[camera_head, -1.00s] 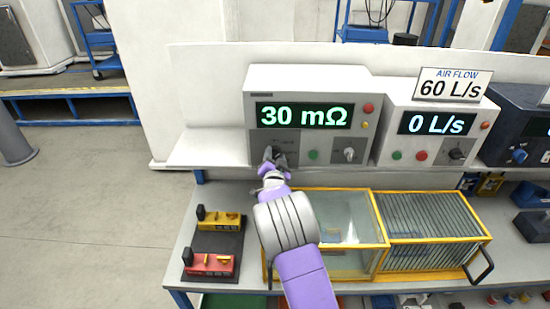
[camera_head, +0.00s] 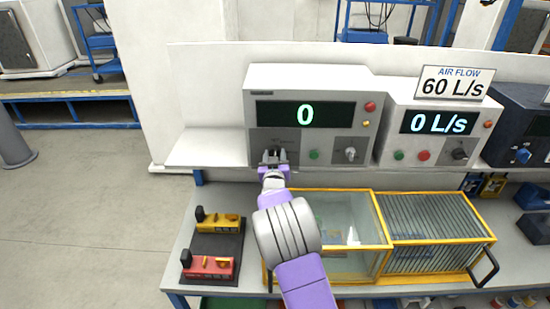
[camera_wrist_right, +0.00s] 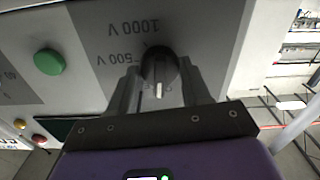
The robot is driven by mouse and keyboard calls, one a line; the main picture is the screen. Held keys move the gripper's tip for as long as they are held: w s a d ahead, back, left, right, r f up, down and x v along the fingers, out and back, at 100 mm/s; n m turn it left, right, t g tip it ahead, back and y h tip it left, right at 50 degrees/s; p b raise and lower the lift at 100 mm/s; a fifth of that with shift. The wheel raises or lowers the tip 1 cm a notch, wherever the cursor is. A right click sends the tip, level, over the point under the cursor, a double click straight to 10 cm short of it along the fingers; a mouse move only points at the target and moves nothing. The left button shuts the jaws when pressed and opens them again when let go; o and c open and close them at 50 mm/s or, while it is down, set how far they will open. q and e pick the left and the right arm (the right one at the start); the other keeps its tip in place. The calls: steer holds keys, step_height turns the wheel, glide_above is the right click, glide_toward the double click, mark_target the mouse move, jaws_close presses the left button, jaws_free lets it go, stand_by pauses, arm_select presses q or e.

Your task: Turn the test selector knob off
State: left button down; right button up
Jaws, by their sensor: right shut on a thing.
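The grey test unit (camera_head: 330,83) stands on the shelf, and its display (camera_head: 305,114) reads "0". The black selector knob (camera_wrist_right: 160,72) is on its front panel, with "500 V" and "1000 V" printed nearby in the right wrist view. A white mark on the knob points toward the bottom of that view. My right gripper (camera_head: 273,158) is at the knob in the head view. It also shows in the right wrist view (camera_wrist_right: 160,88), its two fingers shut on the knob from both sides. In the head view the gripper mostly hides the knob. My left gripper is not in view.
A green button (camera_head: 313,155) and a second knob (camera_head: 350,155) are right of the gripper. An air flow unit (camera_head: 440,110) reading "0 L/s" stands beside it. A yellow-framed glass case (camera_head: 345,270) and two small devices (camera_head: 212,263) are on the bench below.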

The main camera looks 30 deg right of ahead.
steer(key=shift+n, duration=0.6)
steer(key=o, duration=1.1)
steer(key=shift+c, duration=0.2)
steer(key=v, duration=0.7)
steer(key=shift+s+a, duration=0.15)
steer(key=shift+s, duration=0.1)
